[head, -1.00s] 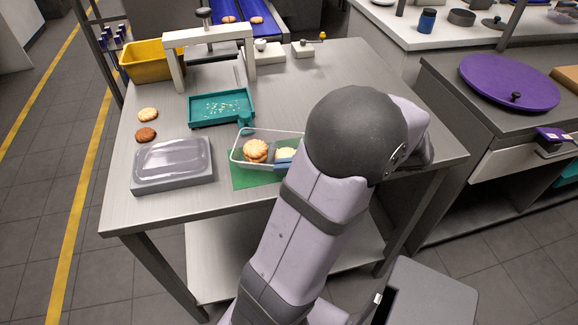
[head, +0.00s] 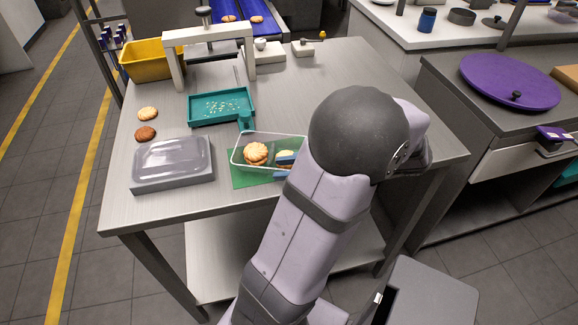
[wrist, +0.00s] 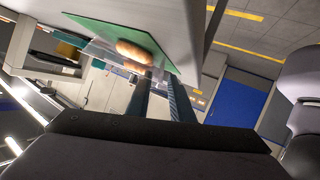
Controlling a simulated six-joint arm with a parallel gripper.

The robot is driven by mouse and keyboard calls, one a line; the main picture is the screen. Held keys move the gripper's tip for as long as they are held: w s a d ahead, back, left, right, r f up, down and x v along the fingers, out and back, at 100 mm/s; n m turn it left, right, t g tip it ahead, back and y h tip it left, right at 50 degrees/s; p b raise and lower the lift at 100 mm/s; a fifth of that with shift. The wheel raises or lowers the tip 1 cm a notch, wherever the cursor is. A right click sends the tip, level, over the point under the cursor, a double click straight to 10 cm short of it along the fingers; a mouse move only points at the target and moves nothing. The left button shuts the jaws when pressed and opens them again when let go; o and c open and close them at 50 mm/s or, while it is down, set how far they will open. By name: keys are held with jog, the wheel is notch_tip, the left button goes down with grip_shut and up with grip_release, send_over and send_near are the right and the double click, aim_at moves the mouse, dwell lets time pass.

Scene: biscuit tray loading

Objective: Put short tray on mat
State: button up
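The short tray (head: 236,160) is a clear, shallow tray at the table's front, holding a golden biscuit (head: 255,153) and a paler one partly hidden by my fingers. It looks level and rests over the green mat (head: 243,181), whose front strip shows. In the wrist view, the mat (wrist: 112,33), the clear tray wall (wrist: 97,52) and a biscuit (wrist: 133,52) show beyond my fingers. My gripper (head: 285,167) is at the tray's front right wall, one blue finger inside and one outside. The fingers (wrist: 160,85) stand apart. My arm hides the right end.
A teal tray with crumbs (head: 192,122) lies just behind. A grey box with a clear lid (head: 172,184) stands left, close to the mat. Two loose biscuits (head: 147,114) lie at the left edge. A yellow bin (head: 147,68) and a metal frame (head: 178,72) stand farther back.

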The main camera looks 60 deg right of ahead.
jog(key=shift+r, duration=0.25)
jog(key=shift+s+d, duration=0.15)
jog(key=shift+s, duration=0.2)
jog(key=shift+v, duration=2.4)
